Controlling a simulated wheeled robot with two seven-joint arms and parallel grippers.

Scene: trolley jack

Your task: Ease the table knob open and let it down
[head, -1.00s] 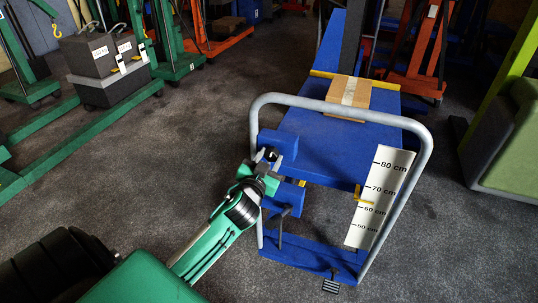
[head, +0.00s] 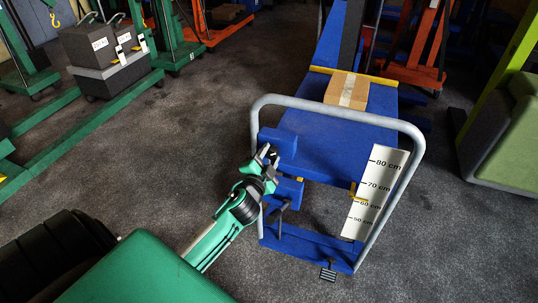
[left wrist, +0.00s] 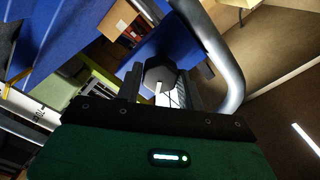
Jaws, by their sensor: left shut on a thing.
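The lift table's blue top (head: 310,135) stands raised, with a cardboard box (head: 347,90) on it. My left gripper (head: 267,158) is at the left post of the grey handle. In the left wrist view a dark, many-sided knob (left wrist: 160,73) lies between its fingers (left wrist: 158,88), and the gripper is shut on it. In the head view the gripper mostly hides the knob. My right gripper is in neither view.
The grey handle hoop (head: 335,107) rises around the scale, above a blue base (head: 310,248) with a black pedal (head: 328,273). A green padded block (head: 505,140) stands at right. Green lifting frames and grey boxes (head: 105,60) stand at left. The floor between is clear.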

